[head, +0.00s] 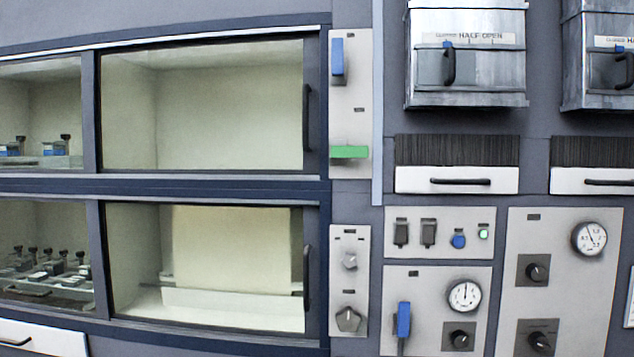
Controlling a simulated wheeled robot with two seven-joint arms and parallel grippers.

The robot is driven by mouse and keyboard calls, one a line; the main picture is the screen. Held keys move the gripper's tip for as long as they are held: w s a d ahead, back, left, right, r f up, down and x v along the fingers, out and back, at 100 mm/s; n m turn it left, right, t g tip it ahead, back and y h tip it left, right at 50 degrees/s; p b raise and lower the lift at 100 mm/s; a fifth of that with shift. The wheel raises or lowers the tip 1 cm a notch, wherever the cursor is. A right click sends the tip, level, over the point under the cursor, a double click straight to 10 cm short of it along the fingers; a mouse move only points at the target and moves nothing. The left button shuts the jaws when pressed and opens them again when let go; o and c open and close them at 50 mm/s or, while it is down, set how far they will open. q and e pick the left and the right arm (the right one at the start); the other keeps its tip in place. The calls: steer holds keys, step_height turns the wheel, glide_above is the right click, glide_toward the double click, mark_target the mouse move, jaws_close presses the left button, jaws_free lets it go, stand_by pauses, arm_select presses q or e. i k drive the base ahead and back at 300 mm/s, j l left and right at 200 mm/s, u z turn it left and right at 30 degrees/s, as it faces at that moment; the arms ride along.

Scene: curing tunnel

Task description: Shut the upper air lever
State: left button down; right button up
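A tall pale panel right of the upper window carries two levers. The blue lever (337,57) near its top points up and down. The green lever (349,152) near its bottom lies level. Small dark labels sit on this panel, too small to read, so I cannot tell which lever is the upper air lever. Another blue lever (404,319) hangs upright on the lower panel beside a gauge (464,297). Neither of my grippers is in view.
Two glazed doors with dark handles, upper (307,118) and lower (307,277), stand left of the panels. A metal hood (466,75) marked "half open" juts out at upper right. A drawer (412,182) is below it. Knobs and a larger gauge (589,239) are at right.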

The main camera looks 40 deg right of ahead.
mark_target(338, 46)
steer(key=z, duration=0.85)
